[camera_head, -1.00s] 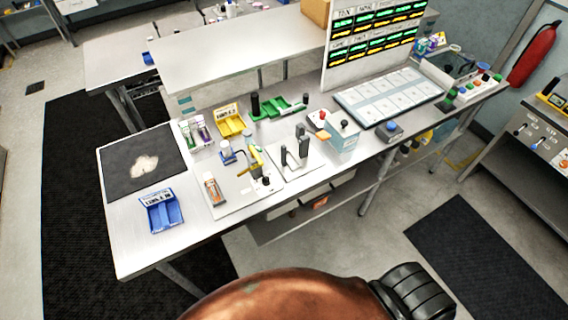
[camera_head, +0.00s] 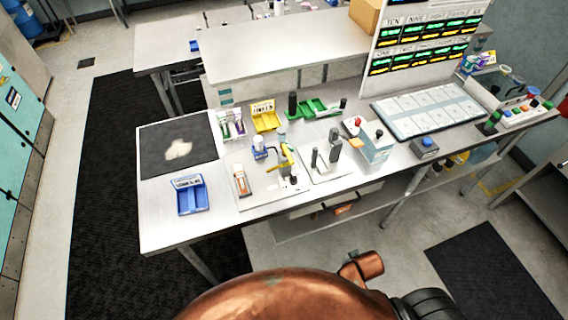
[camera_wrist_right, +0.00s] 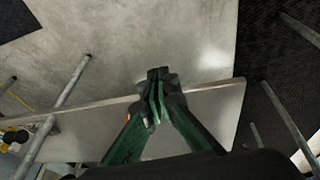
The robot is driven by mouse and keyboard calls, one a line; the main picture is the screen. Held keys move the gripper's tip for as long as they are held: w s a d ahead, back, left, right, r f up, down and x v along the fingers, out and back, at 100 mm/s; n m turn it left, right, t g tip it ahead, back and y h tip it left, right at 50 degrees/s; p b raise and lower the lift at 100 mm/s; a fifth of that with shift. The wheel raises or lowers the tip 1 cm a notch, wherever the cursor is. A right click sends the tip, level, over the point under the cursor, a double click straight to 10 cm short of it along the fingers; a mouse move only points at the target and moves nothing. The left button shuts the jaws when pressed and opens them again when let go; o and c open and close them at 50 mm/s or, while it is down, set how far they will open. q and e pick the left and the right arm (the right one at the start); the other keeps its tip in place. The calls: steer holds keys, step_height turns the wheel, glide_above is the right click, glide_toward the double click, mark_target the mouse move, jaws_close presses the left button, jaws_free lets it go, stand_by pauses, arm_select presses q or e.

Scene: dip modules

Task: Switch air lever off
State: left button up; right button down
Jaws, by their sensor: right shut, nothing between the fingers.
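My right gripper (camera_wrist_right: 157,82) shows only in the right wrist view. Its dark fingertips are together and empty, pointing at a bare pale surface, near a long metal edge. No lever is near it there. No lever that I can read as the air lever shows in either current view. A tool with a yellow handle (camera_head: 286,160) stands on the main bench, but I cannot tell whether it is a lever. My left gripper is not in view.
The metal workbench (camera_head: 158,232) holds a blue bin (camera_head: 192,198), a yellow bin (camera_head: 265,121), a white-and-blue box (camera_head: 376,148) and a button box (camera_head: 522,112). A second bench (camera_head: 545,190) is cut off at the right.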

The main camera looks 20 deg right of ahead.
steer(key=w+r+n+t+h, duration=0.1)
steer(key=w+r, duration=0.2)
steer(key=r, duration=0.6)
steer(key=n+t+h, duration=0.3)
steer(key=n+t, duration=0.8)
steer(key=t, duration=0.1)
glide_toward(288, 154)
steer(key=s+a, duration=0.3)
steer(key=a, duration=0.4)
steer(key=w+d+f+p, duration=0.1)
steer(key=w+d+p, duration=0.1)
steer(key=w+d, duration=0.5)
steer(key=shift+w+t, duration=0.3)
steer(key=shift+w, duration=0.9)
steer(key=shift+f, duration=0.1)
steer(key=shift+s+d+f, duration=0.1)
steer(key=shift+d, duration=0.6)
